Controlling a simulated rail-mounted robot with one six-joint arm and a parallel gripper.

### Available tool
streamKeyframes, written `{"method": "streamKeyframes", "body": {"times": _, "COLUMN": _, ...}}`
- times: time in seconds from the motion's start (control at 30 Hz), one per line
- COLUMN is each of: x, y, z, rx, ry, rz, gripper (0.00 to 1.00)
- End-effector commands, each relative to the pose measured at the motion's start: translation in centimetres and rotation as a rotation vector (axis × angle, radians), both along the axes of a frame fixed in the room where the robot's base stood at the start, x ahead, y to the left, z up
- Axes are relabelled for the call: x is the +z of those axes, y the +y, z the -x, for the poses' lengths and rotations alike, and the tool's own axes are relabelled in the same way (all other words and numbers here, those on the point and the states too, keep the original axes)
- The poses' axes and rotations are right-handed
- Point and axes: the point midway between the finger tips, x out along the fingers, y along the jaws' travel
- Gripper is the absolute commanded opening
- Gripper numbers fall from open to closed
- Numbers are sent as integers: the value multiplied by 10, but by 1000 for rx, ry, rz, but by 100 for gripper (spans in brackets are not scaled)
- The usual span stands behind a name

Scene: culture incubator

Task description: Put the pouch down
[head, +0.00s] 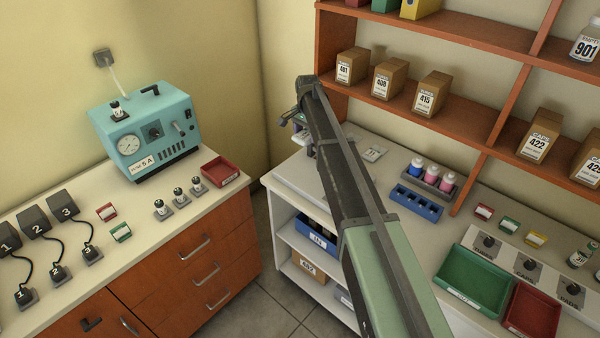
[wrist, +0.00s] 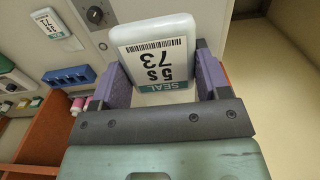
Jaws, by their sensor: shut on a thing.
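A white pouch (wrist: 155,32) with a label reading "SEAL 5s 73" is held between the purple fingers of my gripper (wrist: 163,82) in the wrist view. The gripper is shut on its two sides. In the head view my arm mostly hides the gripper and the held pouch, above the left end of the right-hand counter. A second, similar labelled pouch (wrist: 50,23) lies on a pale surface in the wrist view. It also shows on the counter in the head view (head: 373,150). Whether the held pouch touches anything below cannot be told.
A blue rack (head: 416,203) and a grey holder (head: 433,182) with coloured bottles stand right of my arm. A green tray (head: 473,280) and a red tray (head: 533,308) are nearer. Shelves with boxes (head: 432,94) rise behind. A teal machine (head: 145,130) stands on the left counter.

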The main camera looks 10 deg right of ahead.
Motion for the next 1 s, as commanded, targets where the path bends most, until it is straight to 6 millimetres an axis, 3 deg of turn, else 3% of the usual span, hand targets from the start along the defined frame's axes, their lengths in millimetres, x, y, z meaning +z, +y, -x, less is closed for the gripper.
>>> {"method": "streamKeyframes", "body": {"times": 0.43, "x": -145, "y": 0, "z": 0, "rx": 0, "ry": 0, "rz": 0, "gripper": 46}}
{"method": "streamKeyframes", "body": {"times": 0.53, "x": -160, "y": 0, "z": 0, "rx": 0, "ry": 0, "rz": 0, "gripper": 46}}
{"method": "streamKeyframes", "body": {"times": 0.7, "x": -159, "y": 0, "z": 0, "rx": 0, "ry": 0, "rz": 0, "gripper": 46}}
{"method": "streamKeyframes", "body": {"times": 0.9, "x": -200, "y": 0, "z": 0, "rx": 0, "ry": 0, "rz": 0, "gripper": 46}}
{"method": "streamKeyframes", "body": {"times": 1.0, "x": -201, "y": 0, "z": 0, "rx": 0, "ry": 0, "rz": 0, "gripper": 46}}
